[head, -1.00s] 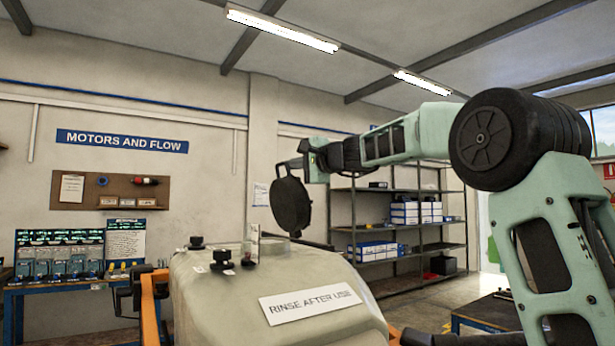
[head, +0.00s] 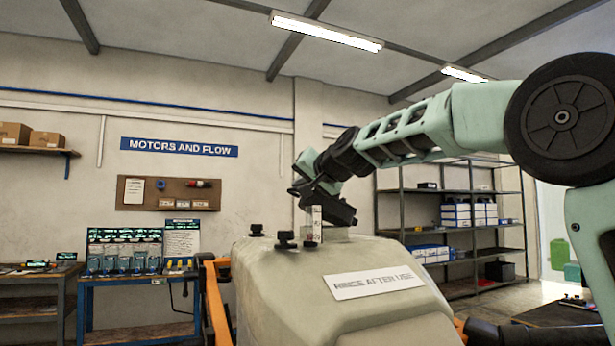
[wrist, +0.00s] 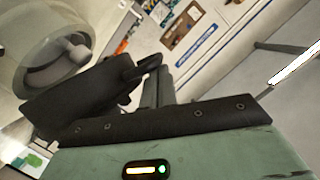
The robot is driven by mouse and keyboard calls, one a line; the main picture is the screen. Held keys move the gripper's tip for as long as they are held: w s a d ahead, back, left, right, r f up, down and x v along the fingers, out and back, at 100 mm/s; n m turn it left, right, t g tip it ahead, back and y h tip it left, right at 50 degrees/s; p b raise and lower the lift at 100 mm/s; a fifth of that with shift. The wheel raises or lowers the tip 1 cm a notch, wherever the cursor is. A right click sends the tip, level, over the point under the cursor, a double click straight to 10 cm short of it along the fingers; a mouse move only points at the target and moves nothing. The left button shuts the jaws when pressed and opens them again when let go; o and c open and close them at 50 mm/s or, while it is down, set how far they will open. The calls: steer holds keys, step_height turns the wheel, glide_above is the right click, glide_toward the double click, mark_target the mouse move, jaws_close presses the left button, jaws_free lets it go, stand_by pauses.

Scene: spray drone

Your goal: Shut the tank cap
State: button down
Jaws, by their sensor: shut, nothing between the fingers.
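The tan tank (head: 340,265) has a pale raised neck (head: 335,234) on top. The black round tank cap (head: 338,210) appears nearly edge-on as a dark slanted slab just above the neck, tilted and not flat on it. My gripper (head: 302,190) is shut and empty, at the cap's left upper side. It looks close to or against the cap; contact cannot be told. In the wrist view a round pale neck (wrist: 28,62) with a grey inside shows at upper left, uncovered from that side. Dark parts in front of it hide its lower edge.
Shelving (head: 455,215) and a workbench (head: 135,285) stand behind.

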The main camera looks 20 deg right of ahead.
mark_target(296, 191)
steer(key=shift+a+f, duration=0.3)
steer(key=shift+f, duration=0.3)
steer(key=shift+a+f+b, duration=0.25)
steer(key=shift+f+b, duration=0.05)
steer(key=shift+f, duration=0.15)
steer(key=shift+a+f+b, duration=0.2)
steer(key=shift+f+b, duration=0.1)
steer(key=shift+f, duration=0.15)
steer(key=shift+r, duration=0.1)
